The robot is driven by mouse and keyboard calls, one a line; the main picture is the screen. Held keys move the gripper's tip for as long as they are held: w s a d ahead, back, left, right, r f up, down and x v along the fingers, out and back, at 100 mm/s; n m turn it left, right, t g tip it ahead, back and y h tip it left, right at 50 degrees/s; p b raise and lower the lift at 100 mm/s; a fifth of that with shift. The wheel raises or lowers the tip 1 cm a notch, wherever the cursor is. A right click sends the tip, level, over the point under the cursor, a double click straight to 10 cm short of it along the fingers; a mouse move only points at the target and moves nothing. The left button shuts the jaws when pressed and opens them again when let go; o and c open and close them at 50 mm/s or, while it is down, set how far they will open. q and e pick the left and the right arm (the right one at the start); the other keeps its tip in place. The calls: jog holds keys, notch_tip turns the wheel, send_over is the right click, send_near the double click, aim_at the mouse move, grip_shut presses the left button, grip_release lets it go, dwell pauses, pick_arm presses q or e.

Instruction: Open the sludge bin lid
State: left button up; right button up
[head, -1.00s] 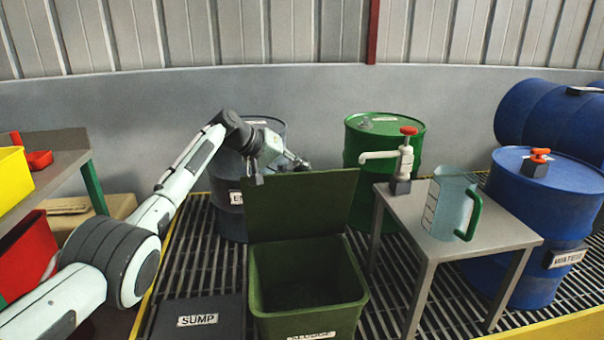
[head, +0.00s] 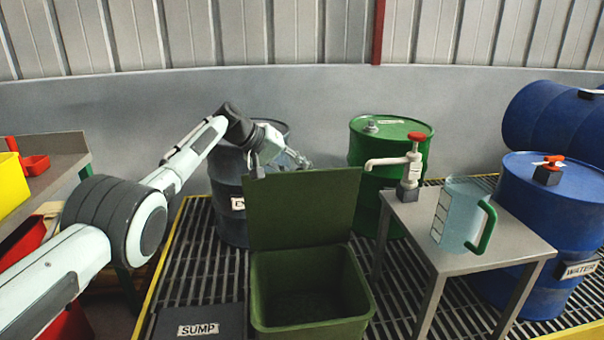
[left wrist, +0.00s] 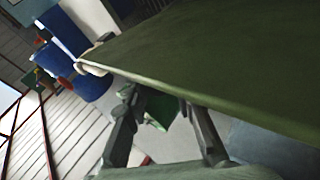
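The sludge bin (head: 310,325) is a dark green box in the lower middle of the head view, with its mouth uncovered. Its lid (head: 303,208) stands up at the bin's back edge, near upright. The lid also fills the upper right of the left wrist view (left wrist: 220,65), very close to the fingers. My left gripper (head: 279,165) is at the lid's top edge, partly hidden behind it in the head view. Its two fingers (left wrist: 160,112) are apart with nothing clearly between them. Whether it touches the lid cannot be told. My right gripper is not in view.
A sump cover (head: 198,328) lies left of the bin. A metal table (head: 420,255) with a jug (head: 455,215) and pump (head: 410,170) stands to the right.

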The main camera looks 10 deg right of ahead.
pick_arm(q)
jog(key=o, duration=0.4)
jog(key=shift+a+r, duration=0.1)
jog(key=shift+a, duration=0.1)
jog(key=shift+d, duration=0.1)
jog(key=v, duration=1.2)
